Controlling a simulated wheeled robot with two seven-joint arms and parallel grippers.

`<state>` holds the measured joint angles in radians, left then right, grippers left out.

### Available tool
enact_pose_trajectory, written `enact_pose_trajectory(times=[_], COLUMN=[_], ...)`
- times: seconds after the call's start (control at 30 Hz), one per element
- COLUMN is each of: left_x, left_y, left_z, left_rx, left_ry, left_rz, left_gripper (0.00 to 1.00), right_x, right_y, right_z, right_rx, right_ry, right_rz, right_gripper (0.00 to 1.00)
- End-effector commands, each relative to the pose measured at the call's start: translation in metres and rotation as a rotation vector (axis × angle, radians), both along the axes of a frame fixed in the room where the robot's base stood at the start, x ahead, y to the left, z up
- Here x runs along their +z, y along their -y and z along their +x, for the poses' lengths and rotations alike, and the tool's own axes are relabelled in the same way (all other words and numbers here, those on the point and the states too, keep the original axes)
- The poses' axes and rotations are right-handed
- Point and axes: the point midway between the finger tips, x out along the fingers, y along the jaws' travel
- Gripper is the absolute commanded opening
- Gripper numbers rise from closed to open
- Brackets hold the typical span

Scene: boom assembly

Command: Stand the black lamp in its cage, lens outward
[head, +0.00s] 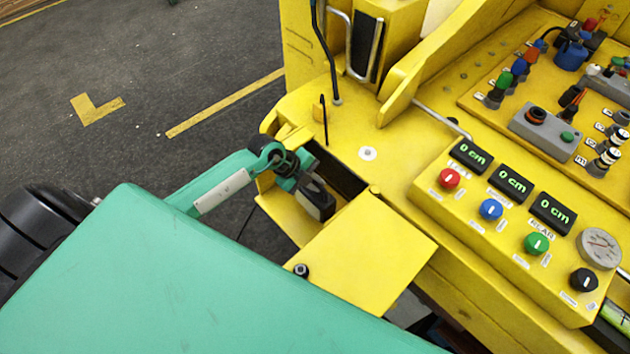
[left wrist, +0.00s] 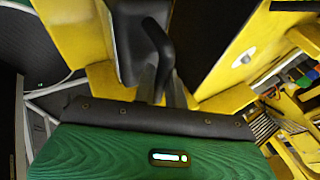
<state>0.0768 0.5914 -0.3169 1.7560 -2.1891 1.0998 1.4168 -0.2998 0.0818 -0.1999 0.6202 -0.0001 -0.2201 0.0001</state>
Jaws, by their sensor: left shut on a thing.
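My left gripper (head: 308,186) hangs over the open yellow compartment (head: 285,222) at the machine's near corner. It is shut on a dark thing, which looks like the black lamp (head: 322,204). In the left wrist view, the lamp's dark body (left wrist: 125,45) and a curved black part (left wrist: 160,45) show just beyond the fingers (left wrist: 158,88). The compartment may be the cage; I cannot tell for sure. Which way the lens faces is hidden, as is whether the lamp touches the floor or walls. My right gripper is not in view.
A flat yellow plate (head: 365,250) lies beside the compartment. A thin black hook (head: 324,120) stands behind it. A control panel with displays and coloured knobs (head: 490,210) is at right. Dark floor with yellow lines (head: 225,103) lies at left.

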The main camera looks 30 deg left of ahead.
Motion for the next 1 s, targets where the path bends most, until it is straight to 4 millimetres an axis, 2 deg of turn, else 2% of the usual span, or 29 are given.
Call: enact_pose_trajectory(times=[0.47, 0.5, 0.6, 0.87, 1.0], left_x=[-0.0023, -0.0024, -0.0028, -0.0059, 0.0014], left_y=[0.0002, 0.0002, 0.0001, -0.0007, -0.0064], left_z=[0.0009, 0.0008, 0.0006, -0.0018, -0.0051], left_rx=[0.000, 0.000, 0.000, -0.001, 0.000], left_ry=[0.003, 0.003, 0.002, -0.005, -0.004], left_rz=[-0.001, -0.001, -0.001, 0.002, 0.003], left_gripper=[0.00, 0.16, 0.36, 0.38, 0.38], right_x=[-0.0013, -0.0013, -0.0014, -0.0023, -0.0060], right_y=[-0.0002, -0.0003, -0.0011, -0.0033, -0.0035], right_z=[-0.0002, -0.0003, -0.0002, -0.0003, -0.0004], right_rx=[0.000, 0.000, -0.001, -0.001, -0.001], right_ry=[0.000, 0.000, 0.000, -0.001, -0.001], right_rz=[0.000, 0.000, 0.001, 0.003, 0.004], right_gripper=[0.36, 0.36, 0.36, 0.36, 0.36])
